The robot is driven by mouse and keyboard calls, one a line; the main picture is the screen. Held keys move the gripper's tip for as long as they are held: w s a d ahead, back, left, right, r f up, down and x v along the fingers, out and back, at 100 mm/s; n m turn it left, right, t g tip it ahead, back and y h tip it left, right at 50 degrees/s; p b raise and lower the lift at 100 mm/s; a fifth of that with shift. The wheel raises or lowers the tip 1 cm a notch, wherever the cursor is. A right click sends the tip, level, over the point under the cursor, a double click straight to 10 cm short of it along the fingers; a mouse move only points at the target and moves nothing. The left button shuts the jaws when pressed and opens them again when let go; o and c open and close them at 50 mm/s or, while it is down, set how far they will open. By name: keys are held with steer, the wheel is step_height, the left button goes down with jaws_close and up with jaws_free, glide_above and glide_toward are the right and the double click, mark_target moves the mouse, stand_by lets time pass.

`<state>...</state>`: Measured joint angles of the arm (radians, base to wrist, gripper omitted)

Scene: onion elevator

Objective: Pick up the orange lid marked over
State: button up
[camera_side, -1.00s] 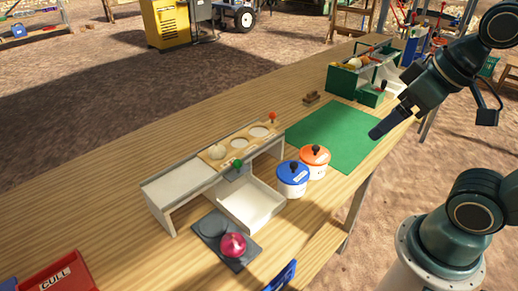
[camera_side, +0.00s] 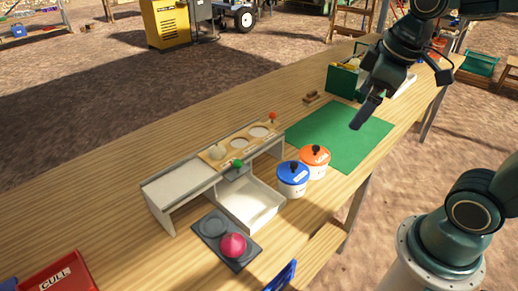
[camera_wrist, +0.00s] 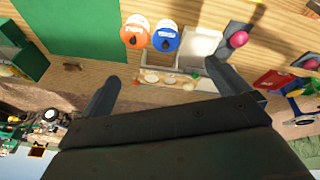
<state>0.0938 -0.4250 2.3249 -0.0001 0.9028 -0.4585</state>
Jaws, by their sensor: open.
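The orange lid (camera_side: 315,155) with a black knob sits on a white pot (camera_side: 317,171) beside the green mat; a pale label is on it, too small to read. In the wrist view the orange lid (camera_wrist: 135,38) is near the top, left of the blue lid (camera_wrist: 166,39). The blue lid (camera_side: 292,172) is on a second white pot just left of it in the side view. My gripper (camera_side: 366,112) is above the green mat, up and to the right of the orange lid, touching nothing. In the wrist view its two fingers (camera_wrist: 165,85) are spread and empty.
A grey stand (camera_side: 180,188) with a white drawer (camera_side: 252,203) is left of the pots. A dark plate (camera_side: 240,249) holds a pink onion (camera_side: 233,244). A red CULL bin (camera_side: 55,281) is at lower left. The green mat (camera_side: 340,137) is clear.

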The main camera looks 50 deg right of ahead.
steer(key=w+d+f+n+g, duration=0.2)
steer(key=w+d+f+n, duration=0.25)
steer(key=w, duration=0.35)
steer(key=n+g, duration=0.2)
steer(key=n, duration=0.3)
glide_above(318, 146)
step_height(318, 146, down, 7)
steer(key=shift+r, duration=0.2)
steer(key=shift+f, duration=4.3)
steer(key=shift+a+f, duration=0.1)
steer(key=shift+f, duration=2.5)
steer(key=c, duration=0.9)
